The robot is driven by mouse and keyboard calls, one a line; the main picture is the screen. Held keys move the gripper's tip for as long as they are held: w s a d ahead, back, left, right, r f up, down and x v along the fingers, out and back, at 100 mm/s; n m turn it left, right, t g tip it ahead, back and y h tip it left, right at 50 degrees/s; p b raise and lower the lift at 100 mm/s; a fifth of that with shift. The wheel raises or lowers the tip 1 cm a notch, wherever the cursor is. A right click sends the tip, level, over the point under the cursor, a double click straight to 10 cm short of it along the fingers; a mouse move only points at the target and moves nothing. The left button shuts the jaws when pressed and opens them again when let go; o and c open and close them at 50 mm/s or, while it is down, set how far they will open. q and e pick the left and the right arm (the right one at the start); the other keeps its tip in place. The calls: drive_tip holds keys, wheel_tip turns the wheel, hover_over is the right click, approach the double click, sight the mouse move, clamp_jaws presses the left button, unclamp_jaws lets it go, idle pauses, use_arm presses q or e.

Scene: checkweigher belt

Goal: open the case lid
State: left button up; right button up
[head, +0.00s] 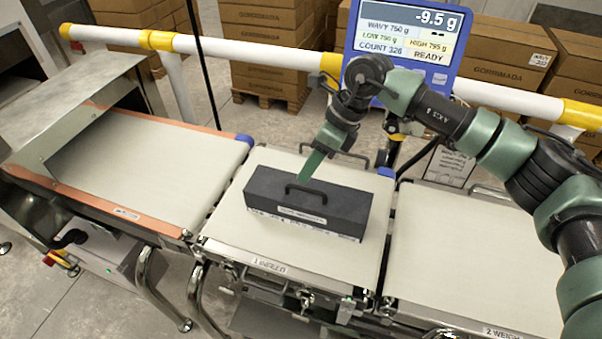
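The dark grey case (345,209) sits on the middle weighing belt (300,255), set at a slight angle. Its lid looks shut. My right gripper (311,168) reaches in from the right, pointing down at the far top edge of the case behind the handle. Its green fingers are seen edge-on, so their gap does not show. Whether they touch the case cannot be told. My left gripper is not in view.
Empty belts lie to the left (150,165) and right (470,255). A metal tunnel (85,110) covers the far left. A blue-framed display (405,40) reading -9.5 g stands behind, near my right arm. A white and yellow rail (240,52) and stacked cartons are at the back.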

sight(308, 195)
drive_tip(key=shift+p+x, duration=0.5)
drive_tip(key=shift+x, duration=1.7)
drive_tip(key=shift+w, duration=0.1)
clamp_jaws()
